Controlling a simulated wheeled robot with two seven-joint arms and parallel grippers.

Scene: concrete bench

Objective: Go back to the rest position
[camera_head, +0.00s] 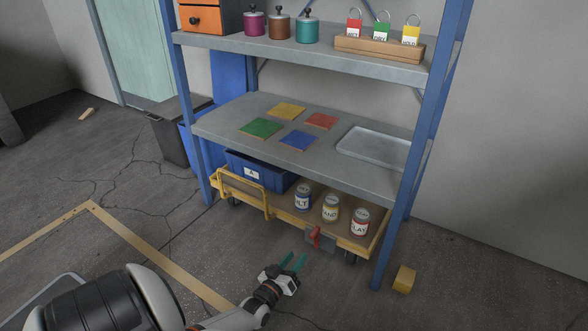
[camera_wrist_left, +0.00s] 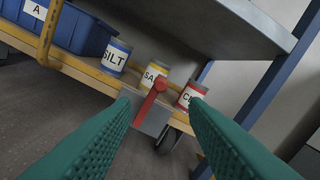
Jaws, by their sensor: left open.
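My left gripper (camera_head: 293,262) is open and empty, with green fingers, in front of the yellow cart (camera_head: 230,201) under the bench. The fingers also show in the left wrist view (camera_wrist_left: 163,125), spread apart on either side of the cart's red handle (camera_wrist_left: 153,97), which stands beyond them on a grey plate. The red handle (camera_head: 316,238) is right of the gripper in the head view, and I see no contact. My right gripper is not in view.
The cart carries a blue bin (camera_head: 260,172) marked A and cans labelled SILT (camera_head: 303,197), SAND (camera_head: 331,208) and CLAY (camera_head: 361,222). The bench's blue post (camera_head: 397,220) and a yellow block (camera_head: 404,279) stand to the right. Open floor (camera_head: 190,235) lies to the left.

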